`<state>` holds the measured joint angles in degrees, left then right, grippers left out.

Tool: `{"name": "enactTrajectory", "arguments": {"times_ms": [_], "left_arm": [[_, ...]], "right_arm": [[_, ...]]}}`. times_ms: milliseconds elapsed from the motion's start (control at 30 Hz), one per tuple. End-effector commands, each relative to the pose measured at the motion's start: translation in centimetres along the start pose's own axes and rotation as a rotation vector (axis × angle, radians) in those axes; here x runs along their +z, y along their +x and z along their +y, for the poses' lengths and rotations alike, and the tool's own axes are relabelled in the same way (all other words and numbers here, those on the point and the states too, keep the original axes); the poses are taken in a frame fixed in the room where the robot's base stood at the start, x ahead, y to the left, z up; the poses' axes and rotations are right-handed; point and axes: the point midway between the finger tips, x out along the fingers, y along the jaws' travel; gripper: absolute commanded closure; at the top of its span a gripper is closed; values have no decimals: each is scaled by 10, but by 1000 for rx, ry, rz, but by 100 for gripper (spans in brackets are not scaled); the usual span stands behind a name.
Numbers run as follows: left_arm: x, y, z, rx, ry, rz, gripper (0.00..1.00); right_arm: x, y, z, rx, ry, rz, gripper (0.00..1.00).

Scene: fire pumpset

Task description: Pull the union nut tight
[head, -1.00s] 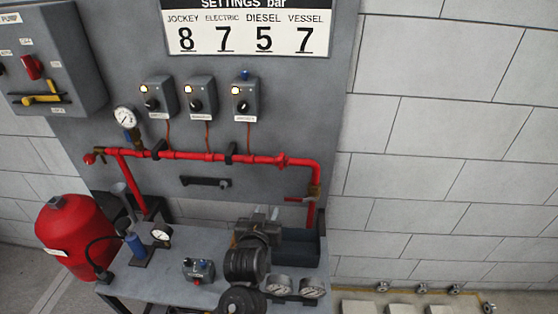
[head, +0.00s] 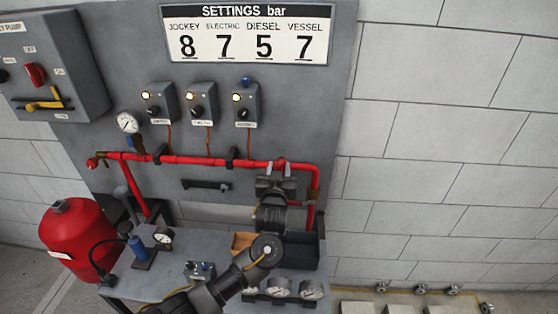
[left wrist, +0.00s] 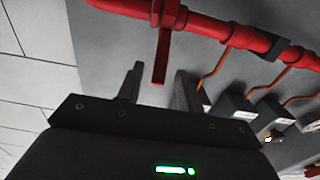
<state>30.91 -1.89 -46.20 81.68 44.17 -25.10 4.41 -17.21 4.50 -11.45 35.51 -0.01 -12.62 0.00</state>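The union nut (left wrist: 168,14) is a red ribbed collar on the red pipe (head: 200,160), near the pipe's right end in the head view. In the left wrist view a flat red bar (left wrist: 161,58) sticks out from the nut. My left gripper (head: 277,170) is at the pipe there and covers part of it. In the left wrist view its two dark fingers (left wrist: 158,72) are open, one on each side of the bar, with a gap to each. In the head view the nut is mostly hidden behind the gripper. My right gripper is not in view.
Switch boxes (head: 202,103) with thin copper-coloured lines stand above the pipe. A pressure gauge (head: 128,122) and a black handle (head: 206,185) are to the left. Below is a grey bench (head: 190,245) with gauges, beside a red vessel (head: 78,240). The white wall at right is clear.

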Motion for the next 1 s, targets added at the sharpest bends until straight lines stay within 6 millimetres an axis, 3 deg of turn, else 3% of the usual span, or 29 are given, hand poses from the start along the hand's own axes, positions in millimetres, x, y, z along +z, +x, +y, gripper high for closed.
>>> {"name": "enactTrajectory", "arguments": {"times_ms": [200,600,867,1000], "left_arm": [[-1,22,1,0,2,0,64],[0,28,1,1,-1,0,64],[0,27,0,1,-1,0,98],[0,27,0,1,-1,0,100]], "right_arm": [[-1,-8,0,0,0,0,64],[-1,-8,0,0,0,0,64],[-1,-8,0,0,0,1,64],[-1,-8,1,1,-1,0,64]]}}
